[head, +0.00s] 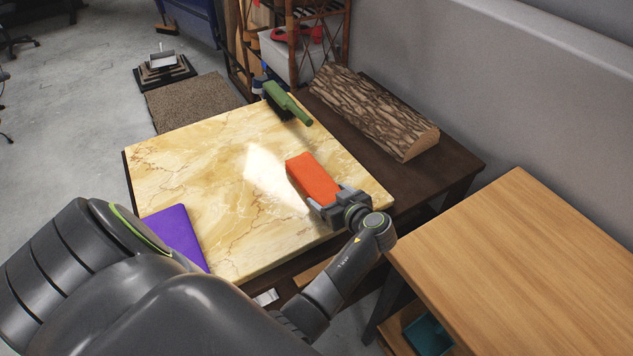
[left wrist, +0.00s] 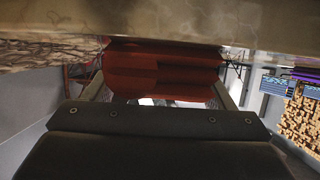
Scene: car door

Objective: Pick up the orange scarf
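The orange scarf (head: 313,179) is a folded, block-like bundle at the right part of the marble-topped table. My left gripper (head: 332,199) is at its near end, with its fingers wide apart on either side of the scarf. In the left wrist view the scarf (left wrist: 162,72) fills the space between the two fingers, with the marble surface along the top of the picture. I cannot tell whether the fingers press on it or whether it is clear of the table. My right gripper is not in view.
The marble tabletop (head: 208,160) also holds a purple flat item (head: 176,236) at front left and a green-handled brush (head: 286,103) at the back. A log (head: 372,112) lies on the dark table behind. A wooden table (head: 530,262) stands at the right. The tabletop's middle is clear.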

